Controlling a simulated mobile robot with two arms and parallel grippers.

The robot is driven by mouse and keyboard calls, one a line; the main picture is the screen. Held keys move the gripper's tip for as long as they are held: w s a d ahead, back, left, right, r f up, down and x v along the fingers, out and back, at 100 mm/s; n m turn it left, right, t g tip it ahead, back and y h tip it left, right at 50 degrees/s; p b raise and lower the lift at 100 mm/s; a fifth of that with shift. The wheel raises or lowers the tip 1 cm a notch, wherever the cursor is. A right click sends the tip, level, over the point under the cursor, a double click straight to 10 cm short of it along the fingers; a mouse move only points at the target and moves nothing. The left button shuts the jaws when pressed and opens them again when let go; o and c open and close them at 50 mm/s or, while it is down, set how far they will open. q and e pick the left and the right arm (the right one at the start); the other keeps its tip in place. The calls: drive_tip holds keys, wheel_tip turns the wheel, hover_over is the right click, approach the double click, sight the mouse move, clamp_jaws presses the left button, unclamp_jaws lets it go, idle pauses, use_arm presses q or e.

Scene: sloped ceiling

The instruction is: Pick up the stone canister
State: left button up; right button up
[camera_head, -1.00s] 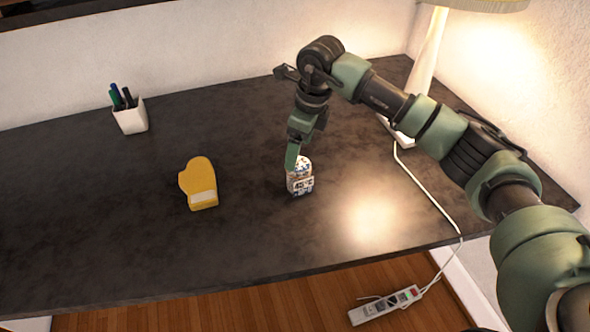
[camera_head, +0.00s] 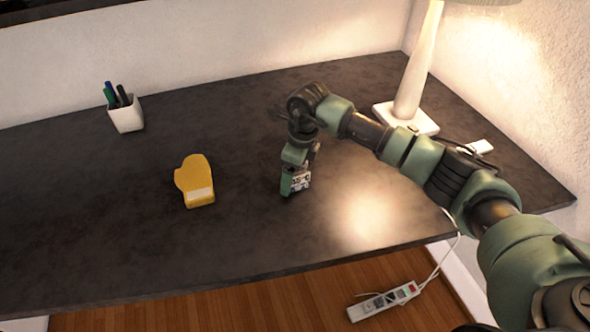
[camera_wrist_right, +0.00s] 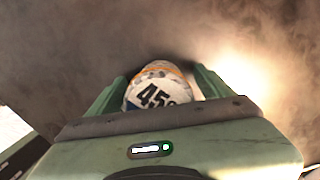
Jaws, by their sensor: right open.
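The canister (camera_head: 301,181), a small white can with dark printed marks, stands on the dark desk right of the middle of the head view. My right gripper (camera_head: 297,176) is lowered over it from above and hides most of it. In the right wrist view the canister (camera_wrist_right: 157,88) shows its dark number label and orange band between the two green fingers. The right gripper (camera_wrist_right: 162,82) is open, with one finger on each side of it. I cannot tell whether either finger touches it. My left gripper is not in view.
A yellow mitt-shaped object (camera_head: 195,181) lies left of the canister on the desk (camera_head: 110,230). A white cup of pens (camera_head: 126,114) stands at the back left. A lamp (camera_head: 413,75) stands at the back right. A power strip (camera_head: 384,302) lies on the floor.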

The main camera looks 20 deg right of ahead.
clamp_jaws()
drive_tip(key=shift+r, duration=0.1)
drive_tip(key=shift+r, duration=0.15)
